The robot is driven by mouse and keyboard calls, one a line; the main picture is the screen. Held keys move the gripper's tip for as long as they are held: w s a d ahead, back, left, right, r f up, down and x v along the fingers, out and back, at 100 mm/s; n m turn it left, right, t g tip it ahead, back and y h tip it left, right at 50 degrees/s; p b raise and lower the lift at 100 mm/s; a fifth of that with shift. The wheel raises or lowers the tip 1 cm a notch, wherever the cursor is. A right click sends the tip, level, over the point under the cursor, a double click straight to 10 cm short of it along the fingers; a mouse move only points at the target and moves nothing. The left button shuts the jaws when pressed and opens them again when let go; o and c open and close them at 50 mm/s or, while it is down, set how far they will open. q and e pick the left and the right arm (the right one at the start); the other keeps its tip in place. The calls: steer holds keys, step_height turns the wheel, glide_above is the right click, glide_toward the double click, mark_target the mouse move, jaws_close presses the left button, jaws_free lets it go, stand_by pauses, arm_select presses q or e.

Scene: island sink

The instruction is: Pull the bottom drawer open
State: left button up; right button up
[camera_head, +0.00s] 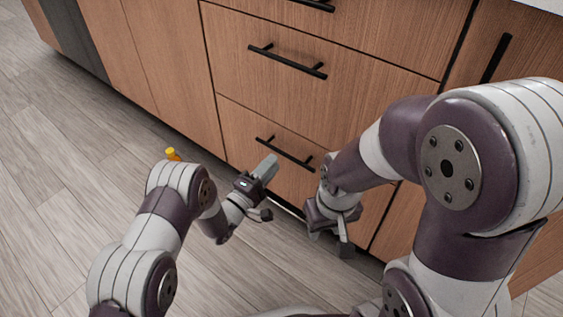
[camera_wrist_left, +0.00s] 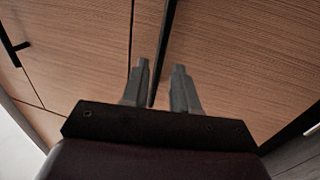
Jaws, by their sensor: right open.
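The bottom drawer (camera_head: 238,128) has a wood-grain front and looks shut. Its black bar handle (camera_head: 285,150) runs across the front; in the left wrist view the handle (camera_wrist_left: 168,30) passes between my fingers. My left gripper (camera_head: 268,165) is at the drawer front, just below and left of the handle. In the left wrist view my left gripper (camera_wrist_left: 160,72) has its two grey fingers apart, one on each side of the bar. I cannot tell whether they touch it. My right gripper (camera_head: 330,235) is open and empty, pointing down in front of the cabinet, right of the handle.
The middle drawer (camera_head: 350,95) above has its own black handle (camera_head: 287,62). A cabinet door with a vertical handle (camera_head: 496,58) is at the right. A small yellow object (camera_head: 172,154) shows behind my left arm. The wood-plank floor (camera_head: 70,190) at left is clear.

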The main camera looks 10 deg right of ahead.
mark_target(281, 151)
arm_select(q)
steer(key=b+x, duration=0.2)
steer(key=x, duration=0.3)
steer(key=shift+w+d, duration=0.15)
jaws_close()
arm_select(e)
step_height(281, 151, down, 3)
steer(key=shift+f, duration=0.1)
